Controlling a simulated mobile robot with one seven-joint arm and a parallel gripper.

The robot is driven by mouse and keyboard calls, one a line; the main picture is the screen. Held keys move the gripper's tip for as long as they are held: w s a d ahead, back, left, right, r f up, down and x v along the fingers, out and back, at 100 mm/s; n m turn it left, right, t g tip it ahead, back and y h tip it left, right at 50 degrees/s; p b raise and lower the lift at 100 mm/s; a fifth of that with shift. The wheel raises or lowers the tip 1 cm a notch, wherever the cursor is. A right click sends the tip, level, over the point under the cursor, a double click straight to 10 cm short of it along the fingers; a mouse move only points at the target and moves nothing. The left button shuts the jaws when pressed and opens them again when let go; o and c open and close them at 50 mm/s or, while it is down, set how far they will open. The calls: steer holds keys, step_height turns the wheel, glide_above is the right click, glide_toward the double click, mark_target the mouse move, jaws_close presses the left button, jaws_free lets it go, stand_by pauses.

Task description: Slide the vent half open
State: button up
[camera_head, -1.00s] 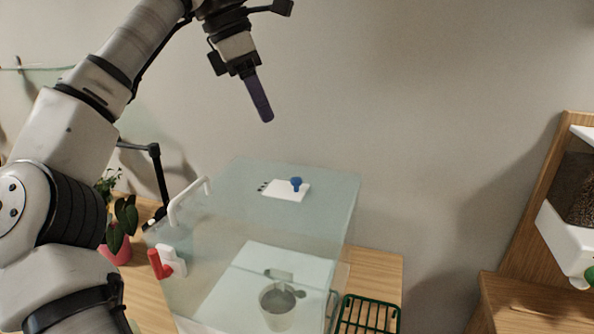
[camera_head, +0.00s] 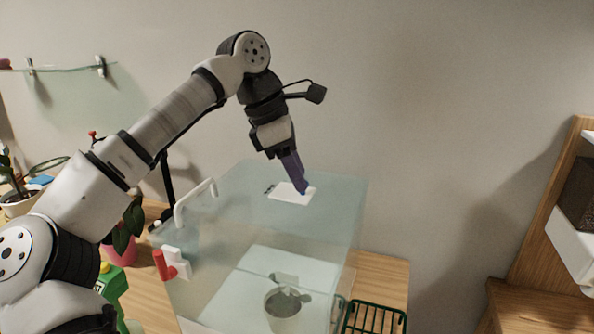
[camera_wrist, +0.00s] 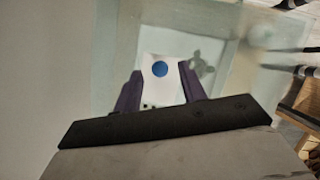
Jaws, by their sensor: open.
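The vent is a white plate (camera_head: 284,195) with a blue knob (camera_head: 304,191) on top of a clear glass case (camera_head: 235,195). Several small dark marks lie beside the plate's left end. In the wrist view the blue knob (camera_wrist: 160,69) shows between the fingertips on the white plate (camera_wrist: 152,92). My gripper (camera_head: 301,186) points down at the knob from above and hides most of it in the head view. In the wrist view my gripper (camera_wrist: 160,80) has its purple fingers apart, one on each side of the plate. I cannot tell whether the fingertips touch the plate.
The case has a white handle (camera_head: 194,201) and a red latch (camera_head: 162,264) at its left. A small pot (camera_head: 283,303) stands inside it. A green rack (camera_head: 374,318) is at the right, and potted plants (camera_head: 124,240) are at the left.

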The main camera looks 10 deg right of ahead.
steer(key=shift+d+f, duration=0.15)
steer(key=shift+f, duration=0.2)
steer(key=shift+c, duration=0.4)
jaws_close()
steer(key=shift+s, duration=0.1)
steer(key=shift+s+d, duration=0.2)
steer(key=shift+d, duration=0.15)
steer(key=shift+o, duration=0.4)
jaws_free()
